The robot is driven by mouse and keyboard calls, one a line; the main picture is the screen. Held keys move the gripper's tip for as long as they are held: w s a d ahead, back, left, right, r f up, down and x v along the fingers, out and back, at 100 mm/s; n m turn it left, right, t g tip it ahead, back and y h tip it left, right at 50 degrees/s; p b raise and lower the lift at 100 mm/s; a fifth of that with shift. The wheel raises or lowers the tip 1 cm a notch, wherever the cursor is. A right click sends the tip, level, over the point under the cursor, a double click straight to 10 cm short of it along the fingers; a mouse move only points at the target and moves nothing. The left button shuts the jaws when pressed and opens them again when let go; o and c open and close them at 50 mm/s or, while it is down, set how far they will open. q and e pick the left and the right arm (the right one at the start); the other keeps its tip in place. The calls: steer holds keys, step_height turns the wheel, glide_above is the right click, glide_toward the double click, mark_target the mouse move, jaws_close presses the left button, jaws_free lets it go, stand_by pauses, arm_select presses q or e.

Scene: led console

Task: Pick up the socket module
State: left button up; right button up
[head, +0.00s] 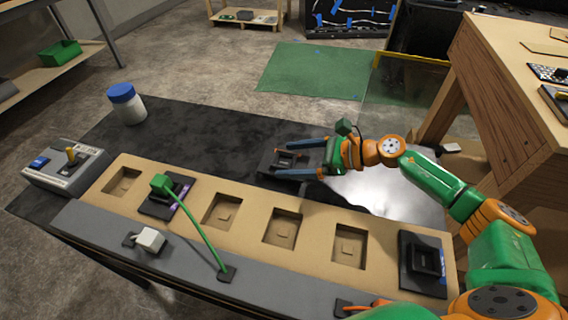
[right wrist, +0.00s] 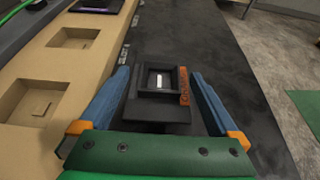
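A black socket module (head: 292,160), a square plate with a raised open frame, lies on the dark table mat beyond the tan board. In the right wrist view the module (right wrist: 160,112) shows an orange label on its right side. My right gripper (head: 281,158) is open, with one blue finger on each side of the module. In the right wrist view both fingers (right wrist: 160,78) stand apart, with dark gaps seemingly left between them and the module. My left gripper is not in view.
The tan board (head: 190,215) has several empty recesses. A purple-labelled module (head: 154,208) with a green plug sits in one, and a blue-labelled module (head: 422,262) stands at its right end. A grey switch box (head: 65,172) and a blue-lidded jar (head: 127,105) are at the left.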

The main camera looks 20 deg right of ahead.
jaws_close()
steer(key=shift+r, duration=0.1)
